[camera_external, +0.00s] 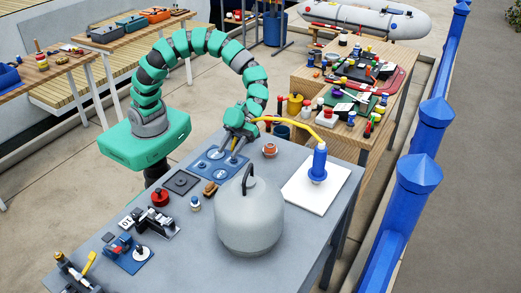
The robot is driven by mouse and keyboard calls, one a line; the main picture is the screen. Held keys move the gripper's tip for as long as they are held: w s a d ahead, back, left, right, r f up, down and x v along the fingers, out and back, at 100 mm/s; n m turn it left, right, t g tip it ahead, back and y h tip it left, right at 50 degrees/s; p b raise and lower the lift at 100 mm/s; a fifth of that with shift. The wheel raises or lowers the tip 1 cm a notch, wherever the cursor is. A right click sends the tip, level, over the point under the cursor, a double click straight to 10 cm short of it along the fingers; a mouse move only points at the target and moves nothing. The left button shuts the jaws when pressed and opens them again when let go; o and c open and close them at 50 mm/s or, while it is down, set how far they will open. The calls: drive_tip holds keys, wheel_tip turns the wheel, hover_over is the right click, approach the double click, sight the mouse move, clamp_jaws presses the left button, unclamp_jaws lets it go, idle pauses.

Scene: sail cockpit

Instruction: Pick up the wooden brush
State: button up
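A small brown object (210,188), which looks like the wooden brush, lies on the grey table (180,262) just left of the large grey rounded container. It is too small for me to make out bristles. My gripper (235,152) points down over the blue panel, above and to the right of the brown object in the picture and apart from it. The fingers are small here, and I cannot tell whether they are open or shut.
The grey container (250,222) with a dark handle stands beside the brown object. A blue bottle (318,165) with a yellow hose (290,122) stands on a white board (316,192). A blue panel (215,163), red knob (160,197) and black fitting (153,222) crowd the left.

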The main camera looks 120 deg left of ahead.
approach(211, 183)
drive_tip(key=shift+s+d+f, duration=0.1)
drive_tip(key=shift+d, duration=0.5)
drive_tip(key=shift+s+d+f, duration=0.1)
drive_tip(key=shift+d+f, duration=0.05)
drive_tip(key=shift+d, duration=0.5)
drive_tip(key=shift+f+x, duration=0.15)
drive_tip(key=shift+x, duration=1.35)
drive_tip(key=shift+f+x, duration=0.15)
drive_tip(key=shift+x, duration=1.35)
drive_tip(key=shift+w+a, duration=0.15)
clamp_jaws()
